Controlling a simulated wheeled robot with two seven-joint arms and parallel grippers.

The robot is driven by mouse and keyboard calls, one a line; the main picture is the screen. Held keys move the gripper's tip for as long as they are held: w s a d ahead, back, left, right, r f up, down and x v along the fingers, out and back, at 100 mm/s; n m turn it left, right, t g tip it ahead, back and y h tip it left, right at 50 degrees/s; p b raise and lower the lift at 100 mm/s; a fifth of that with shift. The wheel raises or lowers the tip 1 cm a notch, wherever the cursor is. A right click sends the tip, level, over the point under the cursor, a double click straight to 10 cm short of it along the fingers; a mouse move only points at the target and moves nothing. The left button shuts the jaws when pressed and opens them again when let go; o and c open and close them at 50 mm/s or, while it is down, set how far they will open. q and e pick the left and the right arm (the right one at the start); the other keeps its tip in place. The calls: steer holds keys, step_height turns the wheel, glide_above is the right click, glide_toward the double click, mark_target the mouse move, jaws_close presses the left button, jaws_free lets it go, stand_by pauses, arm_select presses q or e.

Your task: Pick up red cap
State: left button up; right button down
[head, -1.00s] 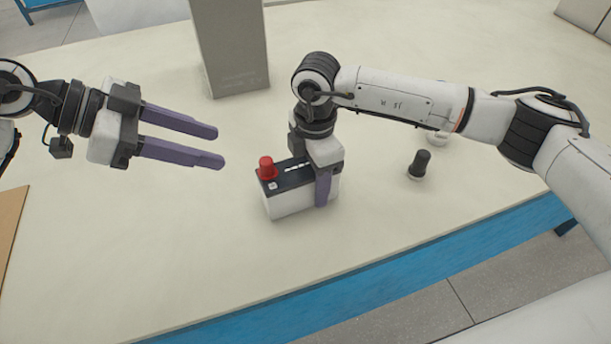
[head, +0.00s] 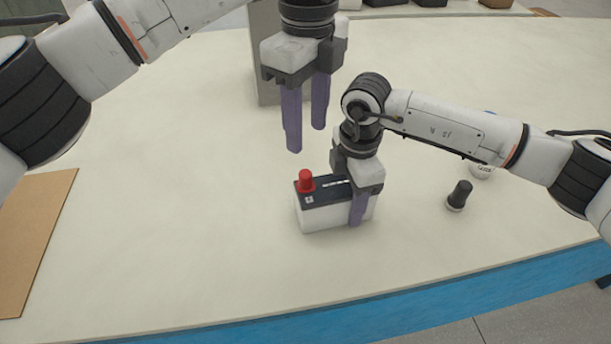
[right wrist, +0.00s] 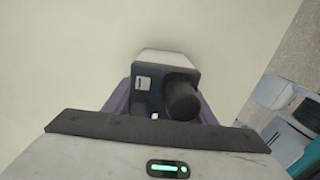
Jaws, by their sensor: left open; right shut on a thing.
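The red cap (head: 305,181) stands upright on the left end of the black top of a white battery (head: 325,217). My left gripper (head: 306,139) is open and empty, pointing down above the cap and apart from it. My right gripper (head: 357,207) is shut on the battery near its right end. In the right wrist view, the battery (right wrist: 168,63) sits between the purple fingers, and a dark knob (right wrist: 182,97) stands on its top beside a small pale label. The red cap does not show in that view.
A grey box (head: 268,80) stands behind my left gripper. A brown board (head: 35,240) lies at the left. The table's blue front edge (head: 400,305) is close; the table left of the battery is clear.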

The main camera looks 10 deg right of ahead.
arm_select(q)
glide_above(306, 173)
steer(key=f, duration=0.4)
steer(key=shift+w+f, duration=0.25)
steer(key=shift+f, duration=0.15)
steer(key=f, duration=0.4)
steer(key=shift+s+a+f, duration=0.1)
steer(key=shift+s, duration=0.2)
steer(key=shift+f, duration=0.55)
steer(key=c, duration=1.1)
